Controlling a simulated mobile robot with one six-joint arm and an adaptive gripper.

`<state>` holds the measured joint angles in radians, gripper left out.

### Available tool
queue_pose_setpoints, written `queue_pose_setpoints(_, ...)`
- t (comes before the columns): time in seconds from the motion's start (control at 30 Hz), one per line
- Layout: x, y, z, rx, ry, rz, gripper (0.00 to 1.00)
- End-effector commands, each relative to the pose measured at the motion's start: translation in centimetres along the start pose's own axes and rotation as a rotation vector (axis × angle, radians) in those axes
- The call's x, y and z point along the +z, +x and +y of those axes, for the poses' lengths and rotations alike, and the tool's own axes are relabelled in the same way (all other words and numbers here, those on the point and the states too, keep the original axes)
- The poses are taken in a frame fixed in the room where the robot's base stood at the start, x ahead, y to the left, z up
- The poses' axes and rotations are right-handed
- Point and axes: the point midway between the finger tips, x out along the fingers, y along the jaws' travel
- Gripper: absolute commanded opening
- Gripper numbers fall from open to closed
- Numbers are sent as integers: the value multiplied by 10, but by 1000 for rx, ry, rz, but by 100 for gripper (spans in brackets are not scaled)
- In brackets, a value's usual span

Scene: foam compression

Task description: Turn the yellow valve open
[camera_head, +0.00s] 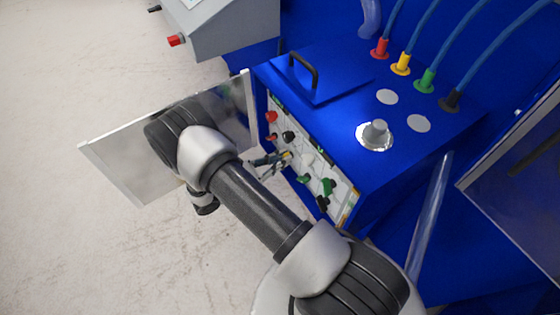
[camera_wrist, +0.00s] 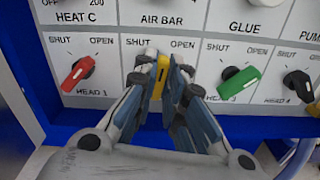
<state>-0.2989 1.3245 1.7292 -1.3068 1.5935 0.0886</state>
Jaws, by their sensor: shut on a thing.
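The yellow valve (camera_wrist: 162,68) is in the middle of the lower row of the panel in the wrist view, below a label reading SHUT on the left and OPEN on the right. Its handle looks close to upright. My gripper (camera_wrist: 162,82) has its two fingers closed on either side of the handle. The fingers hide the valve's base and part of its label. In the head view my gripper (camera_head: 272,161) reaches the panel on the blue machine, with a little of the yellow valve (camera_head: 288,155) showing at its tips.
A red valve (camera_wrist: 78,73) is left of my gripper; a green valve (camera_wrist: 238,83) and a black valve (camera_wrist: 299,86) are to the right. All lie close by on the white panel (camera_wrist: 215,15). An open clear door (camera_head: 110,165) stands left of the machine, beside my arm.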

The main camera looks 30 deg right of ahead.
Motion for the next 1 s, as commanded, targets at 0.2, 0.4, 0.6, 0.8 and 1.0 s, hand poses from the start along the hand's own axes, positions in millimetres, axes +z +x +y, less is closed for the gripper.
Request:
queue_pose_setpoints(0.2,-2,0,-1,0,202,-1,0)
queue_pose_setpoints(0.4,-2,0,-2,0,372,-1,0)
queue_pose_setpoints(0.6,-2,0,-3,0,502,-1,0)
queue_pose_setpoints(0.8,-1,0,-3,0,584,-1,0)
queue_pose_setpoints(1.0,-1,0,-3,0,621,-1,0)
